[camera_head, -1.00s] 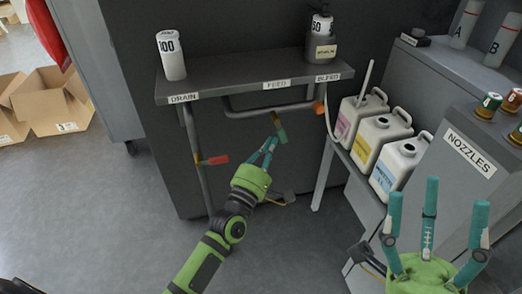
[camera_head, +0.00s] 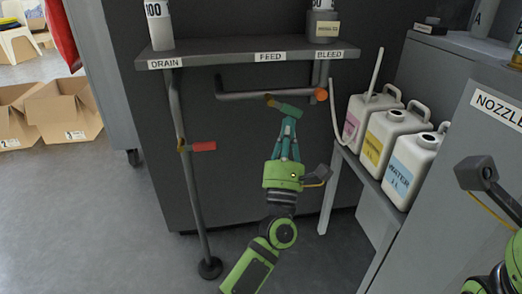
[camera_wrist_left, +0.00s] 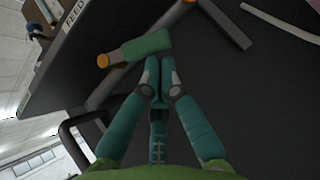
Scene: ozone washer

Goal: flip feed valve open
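The feed valve's green handle (camera_head: 290,108) is under the shelf's FEED label (camera_head: 270,57). It points right and slightly down from its orange pivot, just below the roughly level feed pipe (camera_head: 245,95). In the left wrist view the green handle (camera_wrist_left: 146,46) lies just beyond the fingertips. My left gripper (camera_head: 288,121) is below the handle, fingers drawn together with nothing visible between them. Its tips (camera_wrist_left: 159,64) are at or very near the handle; contact is unclear. My right gripper (camera_head: 512,262) is only partly in view at the right edge, fingers out of sight.
The red drain handle (camera_head: 203,146) is on the vertical pipe to the left. An orange bleed part (camera_head: 321,94) is close right of the feed handle. White jugs (camera_head: 404,168) stand on a low shelf at right. Open floor lies at left.

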